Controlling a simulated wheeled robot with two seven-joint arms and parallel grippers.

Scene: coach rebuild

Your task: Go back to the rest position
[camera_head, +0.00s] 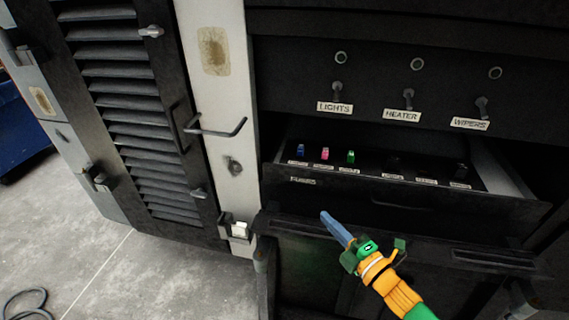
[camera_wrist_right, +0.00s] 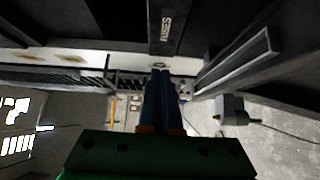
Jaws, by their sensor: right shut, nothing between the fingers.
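My right gripper (camera_head: 335,228) has blue fingers and an orange and green wrist. It is shut and empty, in front of the lower dark panel, just below the front of the open fuse drawer (camera_head: 400,196). In the right wrist view its blue fingers (camera_wrist_right: 160,85) lie together, with the drawer front and its FUSES label (camera_wrist_right: 167,32) above them. My left gripper does not show in either view.
The drawer holds blue, pink and green fuses (camera_head: 325,154) on its left side. Switches labelled LIGHTS, HEATER and WIPERS (camera_head: 481,107) sit above. A louvred door (camera_head: 125,110) and a handle (camera_head: 215,130) stand at left.

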